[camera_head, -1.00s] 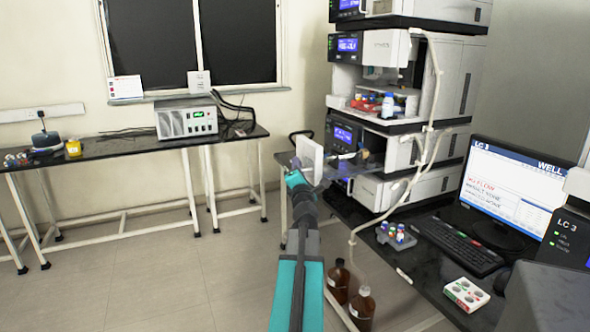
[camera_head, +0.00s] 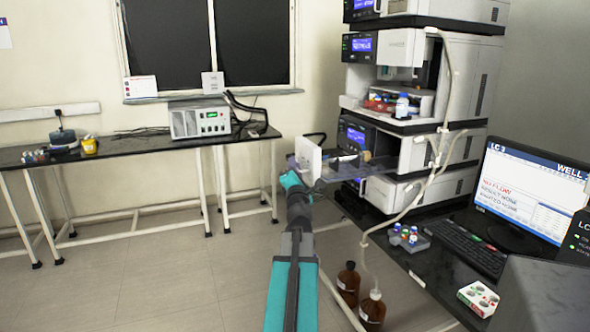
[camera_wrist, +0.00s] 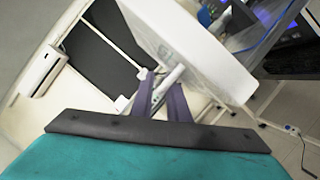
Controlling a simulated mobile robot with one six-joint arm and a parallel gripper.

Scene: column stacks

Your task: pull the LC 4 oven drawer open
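A white drawer front (camera_head: 308,158) stands out to the left of the lower part of the instrument stack, with a dark see-through tray (camera_head: 343,170) behind it. The drawer is partly out. No LC 4 label is readable on it. My gripper (camera_head: 293,176) is at the left face of the drawer front, largely hidden by my arm in the head view. In the wrist view, my gripper's two purple fingers (camera_wrist: 160,103) close around a pale handle bar (camera_wrist: 168,80) beside the large white drawer front (camera_wrist: 195,45).
A monitor (camera_head: 525,195) reading LC 3, a keyboard (camera_head: 460,245) and a vial rack (camera_head: 408,240) occupy the right bench. Two brown bottles (camera_head: 348,284) stand on the floor below. A hose hangs before the stack. Floor (camera_head: 170,265) to the left is clear.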

